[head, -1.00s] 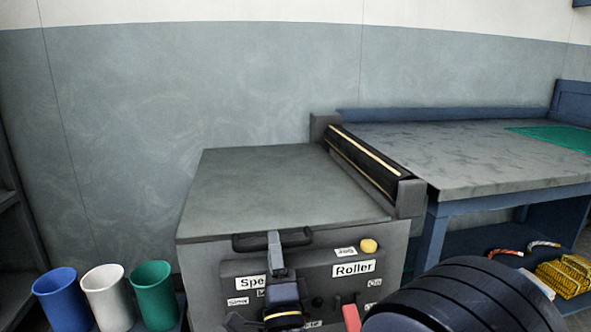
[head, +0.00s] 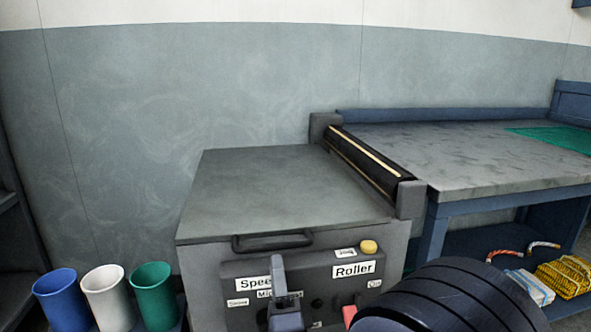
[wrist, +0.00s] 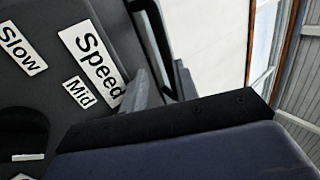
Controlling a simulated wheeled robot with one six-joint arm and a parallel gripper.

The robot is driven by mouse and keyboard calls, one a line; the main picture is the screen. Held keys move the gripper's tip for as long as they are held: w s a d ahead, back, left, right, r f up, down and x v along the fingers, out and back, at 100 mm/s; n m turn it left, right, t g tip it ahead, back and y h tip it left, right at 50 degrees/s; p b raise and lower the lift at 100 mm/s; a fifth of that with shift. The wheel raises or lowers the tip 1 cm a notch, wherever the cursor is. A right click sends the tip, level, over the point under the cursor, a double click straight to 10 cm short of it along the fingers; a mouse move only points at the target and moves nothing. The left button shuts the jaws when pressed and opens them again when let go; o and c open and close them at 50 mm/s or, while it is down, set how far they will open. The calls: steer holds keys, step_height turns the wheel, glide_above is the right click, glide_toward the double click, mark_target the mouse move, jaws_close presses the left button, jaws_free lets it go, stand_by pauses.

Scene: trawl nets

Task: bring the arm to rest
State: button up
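My gripper (head: 277,265) is at the bottom of the head view, in front of the machine's control panel (head: 232,286). Its grey fingers overlap the lower panel labels in that view. In the wrist view the fingers (wrist: 146,82) lie close together beside the "Speed" label (wrist: 91,58), with nothing seen between them. The gripper looks shut and empty. My arm fills the lower right of the head view and hides part of the panel.
The grey machine (head: 280,190) has a front handle (head: 272,243), a yellow button (head: 369,247) and a roller (head: 365,160). Blue (head: 62,297), white (head: 109,298) and green (head: 154,296) cups stand at the left. A blue-framed bench (head: 480,155) adjoins on the right; a yellow bundle (head: 570,278) lies below.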

mark_target(274, 250)
steer(key=v, duration=0.7)
steer(key=x, duration=1)
steer(key=shift+w+r, duration=0.3)
steer(key=shift+w+a+r, duration=0.1)
steer(key=shift+w+r, duration=0.05)
steer(key=shift+r, duration=0.3)
steer(key=shift+w+a+r, duration=0.1)
steer(key=shift+w+r, duration=0.05)
steer(key=shift+r, duration=0.3)
steer(key=shift+w+r, duration=0.15)
steer(key=shift+r, duration=0.3)
